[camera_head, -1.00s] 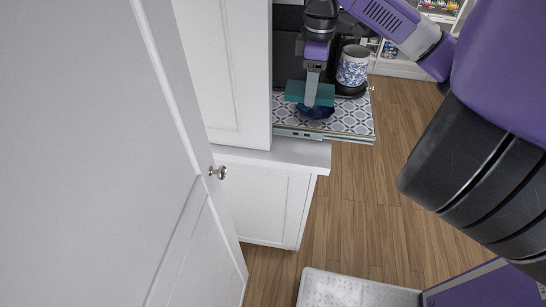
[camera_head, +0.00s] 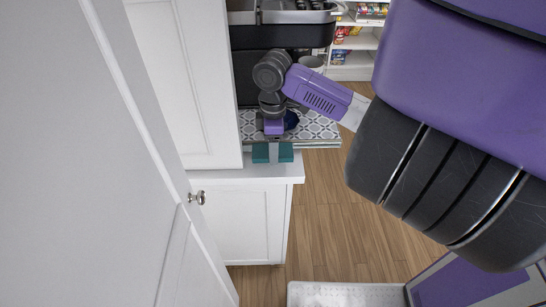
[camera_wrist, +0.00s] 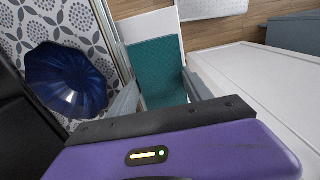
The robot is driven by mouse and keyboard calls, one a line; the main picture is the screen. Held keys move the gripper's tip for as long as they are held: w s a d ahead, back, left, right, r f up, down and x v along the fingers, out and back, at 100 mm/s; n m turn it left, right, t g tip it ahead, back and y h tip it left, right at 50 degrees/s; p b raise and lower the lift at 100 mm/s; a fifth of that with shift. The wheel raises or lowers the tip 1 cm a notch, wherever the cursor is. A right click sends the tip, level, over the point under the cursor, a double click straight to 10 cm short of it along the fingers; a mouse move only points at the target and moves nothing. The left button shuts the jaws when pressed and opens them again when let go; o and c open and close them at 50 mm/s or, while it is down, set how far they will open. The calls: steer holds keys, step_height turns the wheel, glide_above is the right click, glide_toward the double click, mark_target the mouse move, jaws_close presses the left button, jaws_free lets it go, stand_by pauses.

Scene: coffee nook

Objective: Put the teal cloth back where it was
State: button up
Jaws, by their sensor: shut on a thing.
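The teal cloth (camera_head: 286,153) is a flat folded piece in the head view, in front of the patterned mat's near edge and over the white counter's front strip (camera_head: 240,173). My gripper (camera_head: 272,152) is shut on it from above. In the wrist view the teal cloth (camera_wrist: 160,68) lies between the two grey fingers of my gripper (camera_wrist: 162,98). I cannot tell whether the cloth touches the counter.
A dark blue fluted item (camera_wrist: 68,80) sits on the grey-and-white patterned mat (camera_wrist: 35,18); my arm partly hides it in the head view. A white cabinet door (camera_head: 175,80) stands close at left, with another white door (camera_head: 110,200) nearer. Wooden floor (camera_head: 330,230) is open at right.

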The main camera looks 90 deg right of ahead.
steer(key=shift+f, duration=2.25)
steer(key=shift+f, duration=0.1)
steer(key=o, duration=1)
steer(key=shift+o, duration=0.2)
step_height(320, 180, up, 12)
steer(key=shift+r+b, duration=0.15)
steer(key=shift+b, duration=0.3)
